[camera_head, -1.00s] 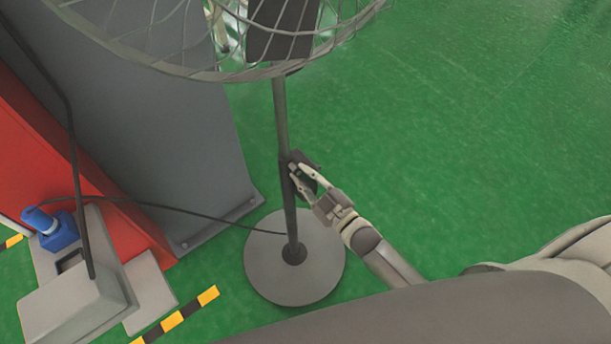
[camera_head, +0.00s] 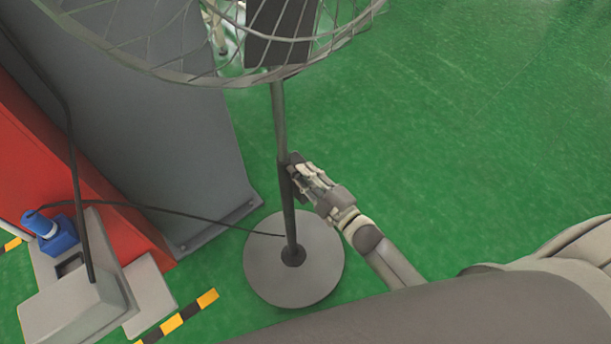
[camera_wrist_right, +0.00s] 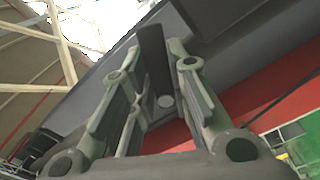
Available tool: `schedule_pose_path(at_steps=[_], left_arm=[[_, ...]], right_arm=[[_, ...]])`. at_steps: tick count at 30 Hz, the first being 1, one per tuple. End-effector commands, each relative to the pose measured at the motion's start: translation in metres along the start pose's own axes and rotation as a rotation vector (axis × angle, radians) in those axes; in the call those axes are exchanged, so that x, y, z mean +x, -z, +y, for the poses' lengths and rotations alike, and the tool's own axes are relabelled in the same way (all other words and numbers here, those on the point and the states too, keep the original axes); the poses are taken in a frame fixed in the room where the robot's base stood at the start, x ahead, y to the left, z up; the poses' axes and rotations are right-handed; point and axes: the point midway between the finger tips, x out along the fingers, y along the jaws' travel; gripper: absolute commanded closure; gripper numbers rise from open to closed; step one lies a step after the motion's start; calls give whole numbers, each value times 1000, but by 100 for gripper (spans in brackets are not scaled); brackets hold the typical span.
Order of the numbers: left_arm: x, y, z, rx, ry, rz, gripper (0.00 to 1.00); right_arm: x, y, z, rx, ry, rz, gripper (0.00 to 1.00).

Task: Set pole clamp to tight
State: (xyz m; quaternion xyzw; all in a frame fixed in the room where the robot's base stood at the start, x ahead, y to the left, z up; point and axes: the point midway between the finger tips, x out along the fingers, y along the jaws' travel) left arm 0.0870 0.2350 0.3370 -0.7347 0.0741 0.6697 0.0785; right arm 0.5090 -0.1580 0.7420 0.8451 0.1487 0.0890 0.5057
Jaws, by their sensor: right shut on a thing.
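A standing fan's pole (camera_head: 281,125) rises from a round grey base (camera_head: 268,270). The dark pole clamp (camera_head: 293,159) sits partway up the pole and is partly hidden by my fingers. My right gripper (camera_head: 300,173) reaches it from the lower right and is shut on the clamp. In the right wrist view, the clamp's dark flat piece (camera_wrist_right: 152,58) stands between the two fingers. The clamp's exact setting cannot be told. My left gripper is not in view.
The fan's wire cage (camera_head: 170,60) hangs over the top of the view. A grey column (camera_head: 165,135) and red panel (camera_head: 50,165) stand at left. A black cable (camera_head: 170,209) runs behind the pole. Green floor (camera_head: 470,130) at right is clear.

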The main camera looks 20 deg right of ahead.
Motion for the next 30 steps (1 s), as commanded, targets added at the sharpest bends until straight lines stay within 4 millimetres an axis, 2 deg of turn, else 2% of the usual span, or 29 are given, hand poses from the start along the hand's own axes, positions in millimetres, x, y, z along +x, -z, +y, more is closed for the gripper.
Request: schedule_pose_path(at_steps=[6,15,30], left_arm=[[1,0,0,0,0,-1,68],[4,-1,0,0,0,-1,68],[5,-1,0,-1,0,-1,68]], right_arm=[[0,1,4,-195,1,0,100],[0,2,10,-397,2,-1,100],[-1,3,12,-512,3,-1,100]])
